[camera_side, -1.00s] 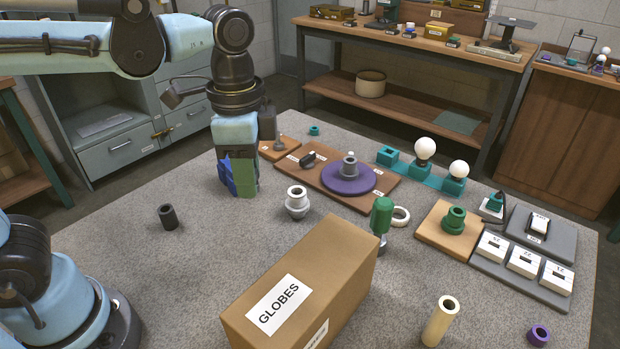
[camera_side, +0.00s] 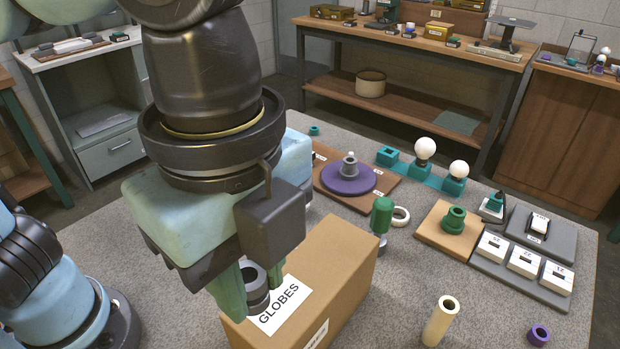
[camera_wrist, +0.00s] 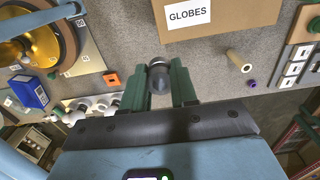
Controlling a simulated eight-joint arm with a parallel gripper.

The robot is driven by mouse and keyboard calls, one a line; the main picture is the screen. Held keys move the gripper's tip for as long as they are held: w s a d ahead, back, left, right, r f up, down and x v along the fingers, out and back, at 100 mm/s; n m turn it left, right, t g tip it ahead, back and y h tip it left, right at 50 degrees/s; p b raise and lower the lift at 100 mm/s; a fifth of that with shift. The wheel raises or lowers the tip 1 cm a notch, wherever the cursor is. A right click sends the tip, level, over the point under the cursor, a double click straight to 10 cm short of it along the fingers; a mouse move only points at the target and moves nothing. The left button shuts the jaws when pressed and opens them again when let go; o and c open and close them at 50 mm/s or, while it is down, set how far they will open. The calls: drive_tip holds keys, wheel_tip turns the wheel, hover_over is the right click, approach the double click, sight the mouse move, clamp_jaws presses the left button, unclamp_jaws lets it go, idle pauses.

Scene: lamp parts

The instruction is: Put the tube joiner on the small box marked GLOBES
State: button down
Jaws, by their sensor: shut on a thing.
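My gripper (camera_side: 248,288) has green fingers shut on a dark grey, ringed, hollow piece, which I take for the tube joiner (camera_side: 257,282). In the wrist view, the tube joiner (camera_wrist: 158,78) sits between the fingertips of my gripper (camera_wrist: 160,85). The brown box marked GLOBES (camera_side: 345,268) stands on the grey table, its white label facing up. In the side view the held piece overlaps the label's left corner. In the wrist view the GLOBES box (camera_wrist: 235,22) lies beyond the fingertips, up and to the right. The height between piece and box top is unclear.
A green-headed tool (camera_side: 382,215) stands just behind the box. A cream tube (camera_side: 440,322) and a purple ring (camera_side: 539,334) are to its right. A board with a purple disc (camera_side: 348,178) is behind. My gripper hides the table behind it. The box top looks bare.

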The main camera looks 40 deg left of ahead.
hover_over(307, 273)
wheel_tip(307, 273, down, 7)
drive_tip(key=shift+d+r, duration=0.1)
drive_tip(key=shift+r, duration=0.1)
drive_tip(key=shift+f, duration=2.05)
drive_tip(key=shift+f, duration=0.15)
drive_tip(key=c, duration=0.9)
unclamp_jaws()
wheel_tip(307, 273, up, 12)
drive_tip(key=w+a+f+n+t, duration=0.1)
drive_tip(key=a+f+n+t, duration=0.1)
drive_tip(key=a+f+n, duration=0.2)
drive_tip(key=w+a+f+n+t, duration=0.1)
drive_tip(key=a+f+n, duration=0.3)
drive_tip(key=a+n, duration=0.4)
drive_tip(key=w+a+f+n+t, duration=0.2)
drive_tip(key=a+f+n+t, duration=0.2)
drive_tip(key=a, duration=0.7)
drive_tip(key=shift+f+n, duration=0.2)
drive_tip(key=shift+n, duration=0.8)
